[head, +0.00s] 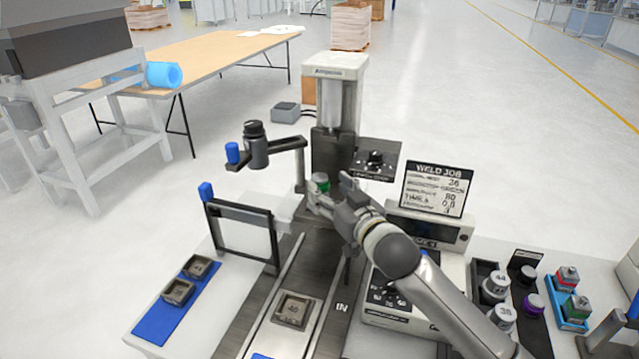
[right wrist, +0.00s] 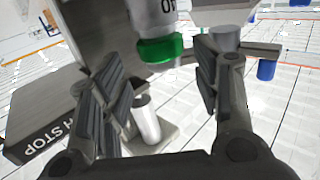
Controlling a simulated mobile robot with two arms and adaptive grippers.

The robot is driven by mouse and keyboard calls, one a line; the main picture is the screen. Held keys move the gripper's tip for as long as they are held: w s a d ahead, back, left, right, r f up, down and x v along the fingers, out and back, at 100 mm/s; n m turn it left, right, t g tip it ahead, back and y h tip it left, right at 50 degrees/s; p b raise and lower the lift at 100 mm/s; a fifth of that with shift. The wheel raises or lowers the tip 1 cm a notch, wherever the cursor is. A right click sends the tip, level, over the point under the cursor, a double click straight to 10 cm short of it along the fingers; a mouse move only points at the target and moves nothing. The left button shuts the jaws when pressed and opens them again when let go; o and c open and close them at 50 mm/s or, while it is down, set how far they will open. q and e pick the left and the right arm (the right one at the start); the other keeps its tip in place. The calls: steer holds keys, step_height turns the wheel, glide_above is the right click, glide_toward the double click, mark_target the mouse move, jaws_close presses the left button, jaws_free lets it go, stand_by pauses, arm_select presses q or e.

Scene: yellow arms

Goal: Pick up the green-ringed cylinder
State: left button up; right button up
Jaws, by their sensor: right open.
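The green-ringed cylinder (head: 320,183) shows by the welding machine's column in the head view, partly hidden by my right gripper (head: 329,193). In the right wrist view its light grey body runs off the top edge, and its green ring (right wrist: 161,48) faces me. The right gripper (right wrist: 160,85) is open, one finger to each side of the line to the cylinder. I see no finger clearly touching it. A plain silver cylinder (right wrist: 147,118) stands below the ring, between the fingers in this view. My left gripper is out of view.
A grey machine column (head: 335,100) stands behind the gripper, with a bracket holding a dark cylinder (head: 257,150) to the left. A sign (head: 434,189) and control box are at right. A blue tray (head: 556,290) holds red- and green-topped parts. Square parts lie on a blue mat (head: 150,316).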

mark_target(323, 185)
steer(key=shift+w+a+r+p, duration=0.15)
steer(key=shift+w+a+p, duration=0.2)
steer(key=shift+w, duration=0.1)
steer(key=p+x, duration=0.1)
steer(key=x, duration=0.2)
steer(key=shift+s, duration=0.1)
steer(key=shift+w+a+f, duration=0.15)
steer(key=shift+w+f, duration=0.1)
steer(key=shift+w, duration=0.2)
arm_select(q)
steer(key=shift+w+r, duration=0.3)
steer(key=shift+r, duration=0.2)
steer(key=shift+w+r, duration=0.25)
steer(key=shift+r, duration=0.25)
arm_select(e)
steer(key=c, duration=1)
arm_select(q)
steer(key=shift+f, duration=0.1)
arm_select(e)
steer(key=shift+r, duration=0.1)
